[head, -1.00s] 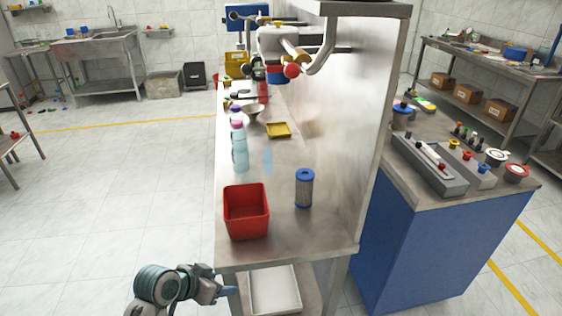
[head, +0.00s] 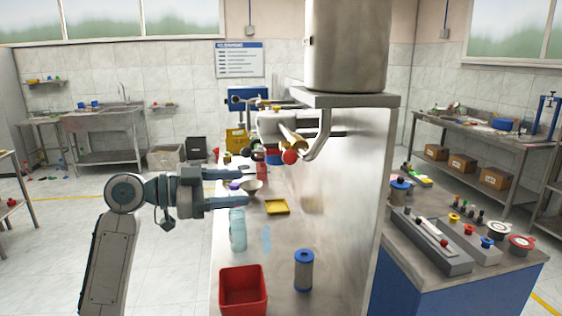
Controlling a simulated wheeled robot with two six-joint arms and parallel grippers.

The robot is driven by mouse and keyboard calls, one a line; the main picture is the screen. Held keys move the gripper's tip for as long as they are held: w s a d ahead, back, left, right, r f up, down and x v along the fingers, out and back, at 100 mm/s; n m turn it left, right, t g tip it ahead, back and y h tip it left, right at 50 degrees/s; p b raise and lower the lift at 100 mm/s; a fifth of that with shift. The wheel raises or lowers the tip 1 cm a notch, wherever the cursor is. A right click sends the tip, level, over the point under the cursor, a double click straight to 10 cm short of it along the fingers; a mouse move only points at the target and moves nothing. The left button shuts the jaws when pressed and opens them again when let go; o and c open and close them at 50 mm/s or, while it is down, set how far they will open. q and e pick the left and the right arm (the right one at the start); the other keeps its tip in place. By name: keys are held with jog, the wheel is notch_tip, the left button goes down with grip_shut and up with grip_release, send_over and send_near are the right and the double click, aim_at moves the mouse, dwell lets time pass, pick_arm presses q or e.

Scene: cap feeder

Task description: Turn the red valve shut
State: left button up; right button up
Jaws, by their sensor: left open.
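A red round valve knob (head: 289,157) sits on a brass fitting (head: 293,140) under the grey pipe of the steel cap feeder. Whether the valve is open or shut I cannot tell. My left gripper (head: 241,188) is to the left of the valve and lower in the picture, apart from it. Its two blue-grey fingers are spread, point right and hold nothing. My right gripper is not in view.
On the steel bench (head: 275,285) stand a red bin (head: 243,292), a blue-capped cylinder (head: 304,270), a pale blue bottle (head: 237,232), a yellow tray (head: 277,207) and a metal bowl (head: 251,187). A tall steel panel (head: 352,205) bounds the bench on the right.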

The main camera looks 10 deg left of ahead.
pick_arm(q)
jog(key=m+h, duration=0.1)
jog(key=m, duration=0.1)
send_near(286, 152)
jog(key=f+p+x, duration=0.1)
jog(key=p+x, duration=0.3)
jog(key=x, duration=0.5)
jog(key=shift+w+g, duration=0.3)
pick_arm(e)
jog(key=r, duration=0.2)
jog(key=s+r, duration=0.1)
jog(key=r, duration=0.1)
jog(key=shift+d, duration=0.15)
pick_arm(q)
jog(key=shift+c, duration=0.2)
jog(key=shift+a, duration=0.1)
jog(key=c, duration=0.7)
jog(key=shift+s+r, duration=0.1)
jog(key=shift+s, duration=0.05)
grip_shut()
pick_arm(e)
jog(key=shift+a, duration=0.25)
